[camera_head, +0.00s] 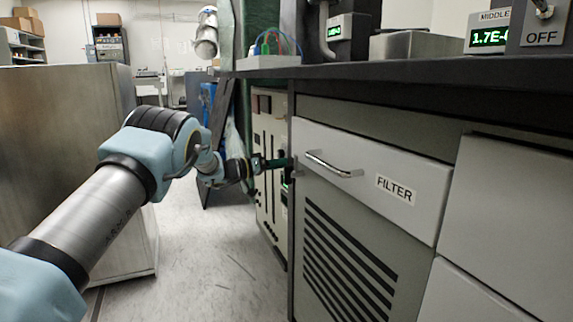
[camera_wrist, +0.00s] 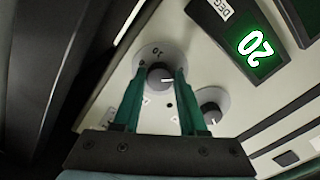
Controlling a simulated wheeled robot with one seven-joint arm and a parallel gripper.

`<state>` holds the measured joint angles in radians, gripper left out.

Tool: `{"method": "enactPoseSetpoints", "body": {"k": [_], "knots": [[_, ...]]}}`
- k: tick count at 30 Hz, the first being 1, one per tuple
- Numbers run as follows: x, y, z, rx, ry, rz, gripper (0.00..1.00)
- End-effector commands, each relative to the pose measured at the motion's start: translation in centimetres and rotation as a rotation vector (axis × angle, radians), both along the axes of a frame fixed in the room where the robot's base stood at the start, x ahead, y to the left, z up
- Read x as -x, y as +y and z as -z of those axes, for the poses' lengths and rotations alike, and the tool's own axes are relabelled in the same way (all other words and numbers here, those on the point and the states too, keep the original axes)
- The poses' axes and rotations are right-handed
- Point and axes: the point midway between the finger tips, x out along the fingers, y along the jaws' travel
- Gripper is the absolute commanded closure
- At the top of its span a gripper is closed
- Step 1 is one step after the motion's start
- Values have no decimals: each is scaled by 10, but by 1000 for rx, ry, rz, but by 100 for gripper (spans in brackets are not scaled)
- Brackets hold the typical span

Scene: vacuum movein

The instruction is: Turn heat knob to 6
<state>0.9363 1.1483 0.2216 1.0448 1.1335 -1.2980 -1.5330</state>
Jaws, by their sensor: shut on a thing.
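My gripper (camera_wrist: 160,74) has its two green fingers on either side of a dark round knob (camera_wrist: 161,79) and is shut on it. The knob sits on a pale dial disc on the panel, with a small rotated number by its top edge. No heat label is readable, and I cannot tell its setting. A second dark knob (camera_wrist: 211,113) on its own disc lies to the lower right, apart from the fingers. In the head view my gripper (camera_head: 286,163) reaches the side panel (camera_head: 268,185) at the counter's left end; the knob is hidden there.
A green display (camera_wrist: 257,52) by a DEG label shows digits 2 and 0, rotated. The FILTER drawer (camera_head: 380,180) with its metal handle (camera_head: 333,166) is close right of my gripper. A grey cabinet (camera_head: 60,140) stands left. Floor between is clear.

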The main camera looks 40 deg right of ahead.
Motion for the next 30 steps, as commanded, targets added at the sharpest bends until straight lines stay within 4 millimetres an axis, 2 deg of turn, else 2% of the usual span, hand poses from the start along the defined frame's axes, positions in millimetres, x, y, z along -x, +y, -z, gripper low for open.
{"method": "enactPoseSetpoints", "body": {"k": [11, 30], "knots": [[-1, 1, -2, 46, -119, -1, 100], [-1, 1, 0, 258, -665, 0, 100]]}}
